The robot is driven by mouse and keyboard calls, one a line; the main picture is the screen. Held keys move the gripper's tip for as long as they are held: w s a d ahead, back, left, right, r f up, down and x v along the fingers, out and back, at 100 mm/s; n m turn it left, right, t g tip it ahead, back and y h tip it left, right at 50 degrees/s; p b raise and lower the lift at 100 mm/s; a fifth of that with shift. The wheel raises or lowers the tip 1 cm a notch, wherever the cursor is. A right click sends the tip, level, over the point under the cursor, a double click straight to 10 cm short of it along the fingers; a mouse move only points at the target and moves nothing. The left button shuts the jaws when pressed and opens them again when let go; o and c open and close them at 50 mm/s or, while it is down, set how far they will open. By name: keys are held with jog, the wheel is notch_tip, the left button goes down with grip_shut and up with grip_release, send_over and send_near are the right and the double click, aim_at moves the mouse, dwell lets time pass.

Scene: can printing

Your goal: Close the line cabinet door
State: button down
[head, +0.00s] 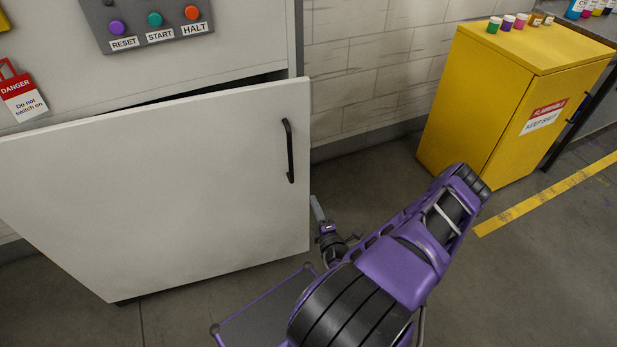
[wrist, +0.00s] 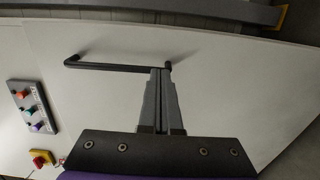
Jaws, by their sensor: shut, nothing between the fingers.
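The white line cabinet door (head: 170,190) stands ajar, with a dark gap showing along its top edge below the cabinet body (head: 235,45). Its black vertical handle (head: 289,150) is near the free right edge. In the wrist view the door (wrist: 235,85) fills most of the picture, and the handle (wrist: 110,66) lies across it. My gripper (head: 316,203) is shut and empty, low beside the door's right edge in the head view. In the wrist view my gripper's fingertips (wrist: 160,72) overlap the handle's lower end; I cannot tell whether they touch it.
A control panel (head: 150,22) with RESET, START and HALT buttons is above the door. A red danger tag (head: 24,102) hangs at the left. A yellow cabinet (head: 478,100) with small jars on top stands at the right. Grey floor (head: 550,270) is open at the lower right.

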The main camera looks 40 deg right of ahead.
aim_at(299, 166)
jog(key=x, duration=1.3)
jog(key=shift+w, duration=0.35)
